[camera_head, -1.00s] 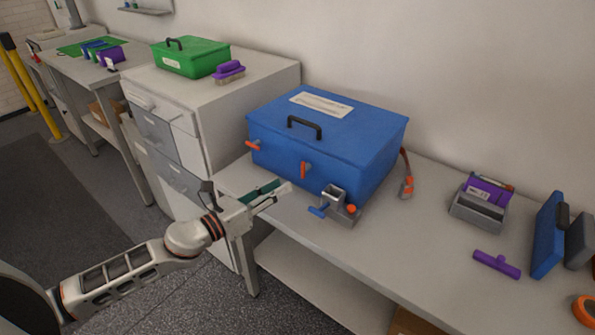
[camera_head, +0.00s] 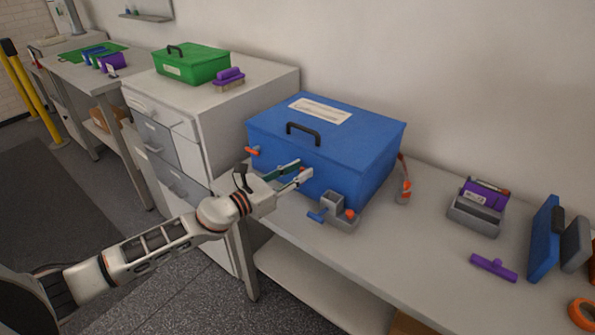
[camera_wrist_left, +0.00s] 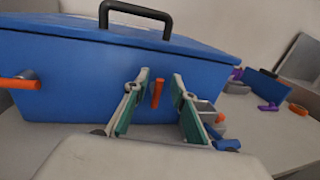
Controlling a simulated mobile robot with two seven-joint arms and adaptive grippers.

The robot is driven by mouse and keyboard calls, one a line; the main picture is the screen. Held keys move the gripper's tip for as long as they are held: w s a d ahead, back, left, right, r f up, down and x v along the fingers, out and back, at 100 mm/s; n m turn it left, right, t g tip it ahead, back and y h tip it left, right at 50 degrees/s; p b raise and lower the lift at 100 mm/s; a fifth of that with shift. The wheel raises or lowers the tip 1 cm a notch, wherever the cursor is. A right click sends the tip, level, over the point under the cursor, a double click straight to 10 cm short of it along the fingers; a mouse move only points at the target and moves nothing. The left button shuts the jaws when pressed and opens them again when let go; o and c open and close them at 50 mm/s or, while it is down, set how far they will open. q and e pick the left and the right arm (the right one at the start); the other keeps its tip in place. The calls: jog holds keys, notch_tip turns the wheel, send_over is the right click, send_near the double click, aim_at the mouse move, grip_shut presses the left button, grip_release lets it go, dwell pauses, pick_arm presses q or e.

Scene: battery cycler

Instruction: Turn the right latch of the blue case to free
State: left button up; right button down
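The blue case (camera_head: 350,135) stands on the bench with its lid down and a black handle on top. Its right latch is an orange lever (camera_wrist_left: 157,93), pointing vertically on the front face in the left wrist view; in the head view my gripper mostly hides it. The left latch (camera_head: 252,151) is orange and lies sideways; it also shows in the wrist view (camera_wrist_left: 20,83). My left gripper (camera_head: 303,172) is open in front of the right latch, with one finger on each side of it in the wrist view. Contact cannot be told. My right gripper is not in view.
A grey fixture with a blue lever and orange knob (camera_head: 338,211) stands close right of my left gripper. A purple-and-grey holder (camera_head: 477,208) and a purple tool (camera_head: 493,267) lie further right. A drawer cabinet (camera_head: 215,122) stands left.

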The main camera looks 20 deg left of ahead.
pick_arm(q)
grip_shut()
